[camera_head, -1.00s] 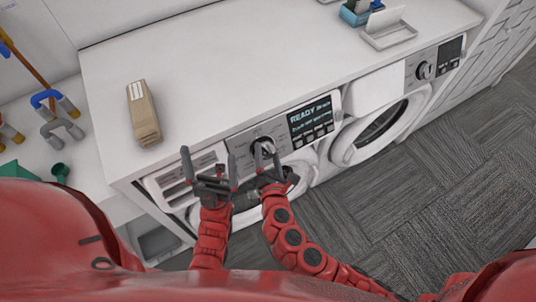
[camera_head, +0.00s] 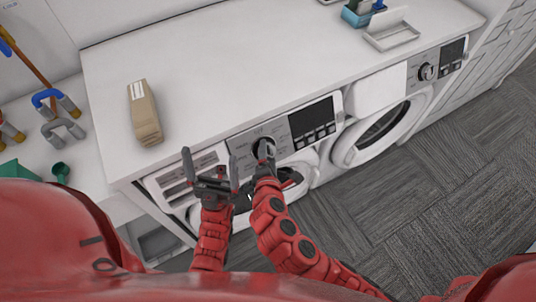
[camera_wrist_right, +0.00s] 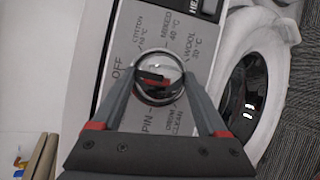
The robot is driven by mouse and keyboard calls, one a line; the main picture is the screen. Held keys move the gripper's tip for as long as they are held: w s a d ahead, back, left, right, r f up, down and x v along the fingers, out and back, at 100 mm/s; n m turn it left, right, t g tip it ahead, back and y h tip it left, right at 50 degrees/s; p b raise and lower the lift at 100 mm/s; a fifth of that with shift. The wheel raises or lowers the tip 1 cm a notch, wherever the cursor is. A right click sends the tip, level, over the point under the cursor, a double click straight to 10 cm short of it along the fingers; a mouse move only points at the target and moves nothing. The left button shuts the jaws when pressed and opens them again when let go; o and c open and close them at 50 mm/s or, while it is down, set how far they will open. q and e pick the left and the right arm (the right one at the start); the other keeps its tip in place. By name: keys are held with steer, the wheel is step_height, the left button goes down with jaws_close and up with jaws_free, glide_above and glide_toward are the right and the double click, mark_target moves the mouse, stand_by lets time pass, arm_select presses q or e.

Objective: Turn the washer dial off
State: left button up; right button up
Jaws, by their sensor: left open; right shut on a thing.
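The washer dial (camera_head: 264,147) is a round knob on the grey control panel of the left washer. In the right wrist view the dial (camera_wrist_right: 159,77) sits among printed labels such as OFF, COTTON, MIXED, WOOL and SPIN. My right gripper (camera_wrist_right: 158,85) is shut on the dial, one finger on each side; in the head view it (camera_head: 265,162) reaches up from below and partly covers the knob. The washer's display (camera_head: 313,122) is dark. My left gripper (camera_head: 210,170) is open and empty, left of the dial in front of the panel and drawer.
A second washer (camera_head: 385,125) with its own dial stands to the right. The white countertop (camera_head: 230,60) above holds a tan bag (camera_head: 144,112) at left and a tray (camera_head: 391,36) at back right. Carpet floor (camera_head: 420,190) is open in front.

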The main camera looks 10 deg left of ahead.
steer(key=o, duration=1.3)
steer(key=shift+d, duration=0.1)
steer(key=shift+c, duration=0.2)
steer(key=shift+s+r, duration=0.15)
steer(key=shift+s, duration=0.3)
steer(key=p+v, duration=0.6)
steer(key=v, duration=1)
steer(key=shift+s, duration=0.2)
steer(key=shift+r, duration=0.1)
